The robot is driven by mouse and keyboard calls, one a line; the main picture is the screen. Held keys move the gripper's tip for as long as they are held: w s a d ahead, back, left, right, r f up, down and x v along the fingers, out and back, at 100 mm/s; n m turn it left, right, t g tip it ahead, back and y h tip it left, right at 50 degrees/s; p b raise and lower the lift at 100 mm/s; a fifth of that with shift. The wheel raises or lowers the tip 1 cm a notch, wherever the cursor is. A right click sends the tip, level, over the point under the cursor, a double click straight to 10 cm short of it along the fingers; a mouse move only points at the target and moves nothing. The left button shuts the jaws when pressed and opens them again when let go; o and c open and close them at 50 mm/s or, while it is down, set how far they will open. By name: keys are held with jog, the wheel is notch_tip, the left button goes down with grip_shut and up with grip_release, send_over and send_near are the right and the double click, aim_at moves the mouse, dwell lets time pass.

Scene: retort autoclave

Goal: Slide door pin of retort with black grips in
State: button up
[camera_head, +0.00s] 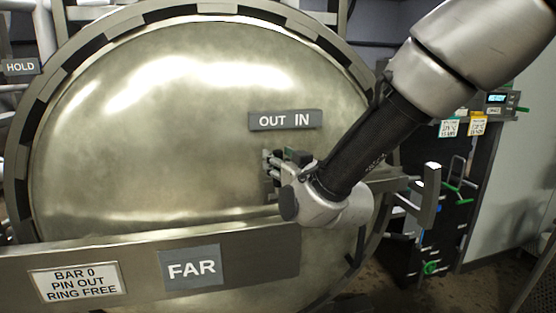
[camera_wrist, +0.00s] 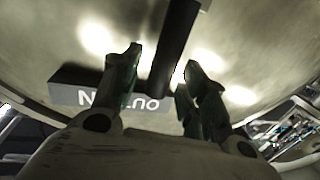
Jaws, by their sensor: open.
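The round metal retort door (camera_head: 150,150) fills the left and middle of the head view. An "OUT IN" sign (camera_head: 285,120) is fixed on it. My gripper (camera_head: 276,164) is at the door face just below this sign, and my wrist hides much of that spot. In the wrist view my gripper (camera_wrist: 163,60) is open, with a dark bar (camera_wrist: 176,45) between its two fingers. The bar looks like the door pin's handle, but its full shape is hidden. I cannot tell whether a finger touches it. The sign (camera_wrist: 75,98) appears upside down behind the fingers.
A metal crossbar (camera_head: 150,250) spans the door below my gripper, with a "BAR 0 PIN OUT RING FREE" plate (camera_head: 77,283) and a "FAR" plate (camera_head: 190,268). A grey upright handle (camera_head: 431,195) stands right of my wrist. A dark equipment rack (camera_head: 465,190) is farther right.

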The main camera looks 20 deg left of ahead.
jog(key=shift+w+a, duration=0.45)
grip_shut()
jog(key=w+d, duration=0.1)
jog(key=d, duration=0.1)
jog(key=w+d, duration=0.3)
jog(key=d, duration=0.2)
jog(key=shift+w, duration=0.2)
grip_release()
jog(key=shift+w+d, duration=0.1)
jog(key=shift+d, duration=0.1)
